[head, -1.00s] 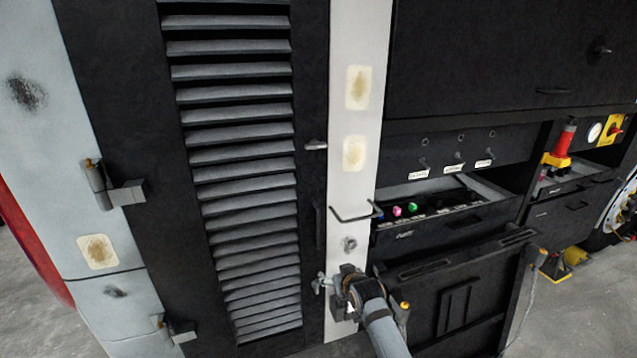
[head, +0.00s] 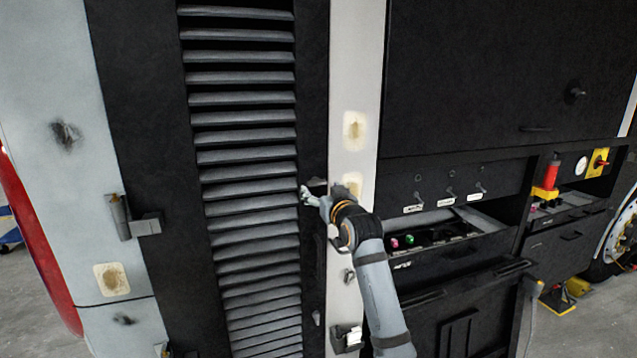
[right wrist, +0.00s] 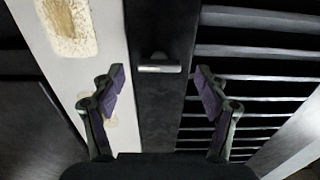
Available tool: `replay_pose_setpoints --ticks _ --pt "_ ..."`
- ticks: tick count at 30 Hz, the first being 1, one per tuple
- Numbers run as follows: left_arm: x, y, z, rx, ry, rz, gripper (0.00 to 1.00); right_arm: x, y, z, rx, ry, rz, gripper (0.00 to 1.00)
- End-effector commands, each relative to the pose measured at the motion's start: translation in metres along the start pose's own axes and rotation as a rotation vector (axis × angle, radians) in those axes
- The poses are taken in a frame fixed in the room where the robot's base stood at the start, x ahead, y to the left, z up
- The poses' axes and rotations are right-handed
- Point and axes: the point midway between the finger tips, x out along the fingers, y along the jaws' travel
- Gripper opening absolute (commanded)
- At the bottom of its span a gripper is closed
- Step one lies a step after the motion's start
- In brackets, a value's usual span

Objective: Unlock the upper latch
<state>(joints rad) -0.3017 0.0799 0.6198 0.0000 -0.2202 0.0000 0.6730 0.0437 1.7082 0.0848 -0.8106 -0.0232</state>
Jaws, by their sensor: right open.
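The upper latch (right wrist: 160,68) is a small grey lever lying crosswise on the black door edge (right wrist: 160,110), beside the pale post. In the right wrist view it sits between and beyond my open fingers, with nothing gripped. My right gripper (head: 314,196) is at the latch's height in the head view and partly covers it. The right wrist view shows the two fingers of my right gripper (right wrist: 160,92) spread on both sides of the latch. My left gripper is not in view.
The louvred black door (head: 250,180) fills the left middle, with a hinge (head: 130,217) on its left side. A pale post (head: 355,85) with worn patches stands right of it. A lower latch (head: 316,317) shows below. Drawers and switches (head: 445,197) are at right.

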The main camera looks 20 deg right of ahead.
Motion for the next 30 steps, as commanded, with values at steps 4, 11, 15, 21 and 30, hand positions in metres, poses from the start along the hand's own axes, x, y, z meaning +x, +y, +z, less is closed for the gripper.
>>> replay_pose_setpoints --ticks 4,11,15,21,30 --pt "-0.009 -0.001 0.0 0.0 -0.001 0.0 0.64 0.022 0.0 -0.002 -0.001 -0.001 0.0 0.75" --pt "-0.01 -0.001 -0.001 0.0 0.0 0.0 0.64 0.032 0.0 0.0 -0.001 0.0 0.0 0.75" --pt "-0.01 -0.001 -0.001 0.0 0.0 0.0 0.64 0.032 0.0 0.001 -0.001 0.0 0.0 0.75" --pt "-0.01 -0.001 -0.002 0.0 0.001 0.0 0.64 0.032 0.0 0.001 -0.001 0.0 0.0 0.51" --pt "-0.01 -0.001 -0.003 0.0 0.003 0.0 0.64 0.032 0.0 0.001 0.0 0.0 0.0 0.2"
